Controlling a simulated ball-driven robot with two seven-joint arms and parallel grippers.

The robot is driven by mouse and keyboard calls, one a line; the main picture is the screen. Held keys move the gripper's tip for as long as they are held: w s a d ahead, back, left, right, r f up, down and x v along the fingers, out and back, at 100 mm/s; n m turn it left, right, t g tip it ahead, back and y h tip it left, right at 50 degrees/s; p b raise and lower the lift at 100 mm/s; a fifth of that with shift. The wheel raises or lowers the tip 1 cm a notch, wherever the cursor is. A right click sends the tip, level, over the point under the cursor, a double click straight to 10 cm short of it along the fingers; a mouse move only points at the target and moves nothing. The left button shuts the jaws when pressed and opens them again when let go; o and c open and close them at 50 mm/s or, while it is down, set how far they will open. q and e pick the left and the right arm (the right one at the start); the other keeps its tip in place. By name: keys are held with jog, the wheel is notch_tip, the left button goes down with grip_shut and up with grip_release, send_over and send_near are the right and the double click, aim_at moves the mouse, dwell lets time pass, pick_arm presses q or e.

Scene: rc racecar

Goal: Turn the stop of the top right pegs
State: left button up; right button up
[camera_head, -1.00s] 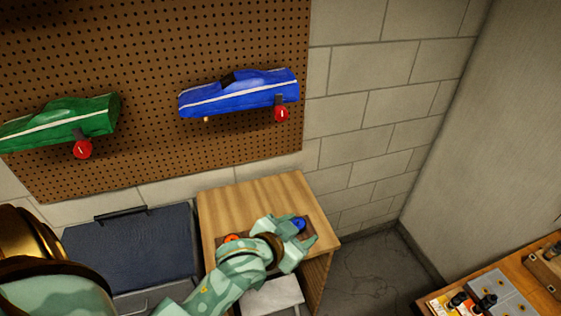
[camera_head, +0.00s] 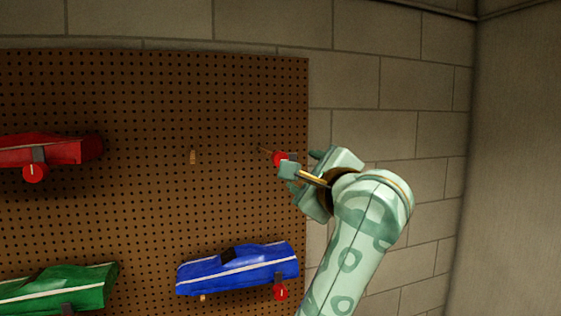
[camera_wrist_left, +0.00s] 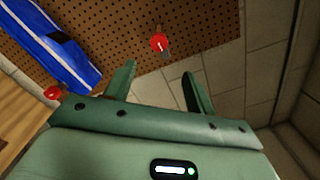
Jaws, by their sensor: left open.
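The top right pegs hold no car. The left peg (camera_head: 193,157) is bare. The right peg (camera_head: 265,151) carries a red round stop (camera_head: 280,158), partly covered by my gripper in the head view. My left gripper (camera_head: 299,172) is beside this stop, at its right and slightly below. In the left wrist view the red stop (camera_wrist_left: 159,42) shows a white mark and a dark piece beside it. It lies beyond the fingertips of my open left gripper (camera_wrist_left: 158,69), roughly between them, and looks apart from them. My right gripper is not in view.
A blue car (camera_head: 238,271) hangs below on pegs with its own red stop (camera_head: 281,292). A green car (camera_head: 60,288) hangs lower left and a red car (camera_head: 60,151) upper left. The pegboard (camera_head: 150,215) ends near the gripper; bare block wall (camera_head: 420,140) lies right.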

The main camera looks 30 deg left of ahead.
aim_at(285, 158)
pick_arm(q)
jog(key=p+x, duration=0.6)
jog(key=x, duration=1)
jog(key=shift+w+a+f, duration=0.1)
jog(key=shift+w+f, duration=0.1)
jog(key=shift+w, duration=0.05)
jog(key=c, duration=1)
jog(key=shift+o, duration=0.2)
jog(key=shift+f, duration=0.1)
